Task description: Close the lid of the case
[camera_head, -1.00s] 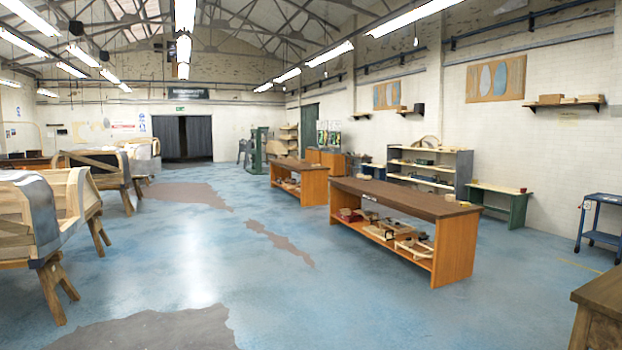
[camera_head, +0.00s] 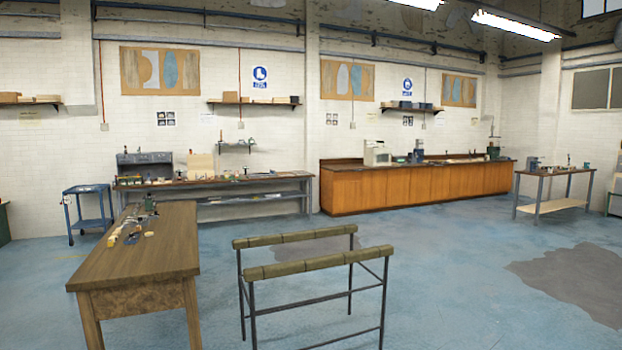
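I cannot make out a case with a lid for certain in the head view. A dark grey box-like thing (camera_head: 145,165) stands on the long workbench against the back wall, too small to tell what it is. Neither of my grippers is in view.
A wooden table (camera_head: 150,258) with small tools stands at front left. A metal stand with two padded bars (camera_head: 310,264) is right of it. Behind are a grey workbench (camera_head: 250,183), a blue trolley (camera_head: 88,213) and a wooden cabinet (camera_head: 400,187).

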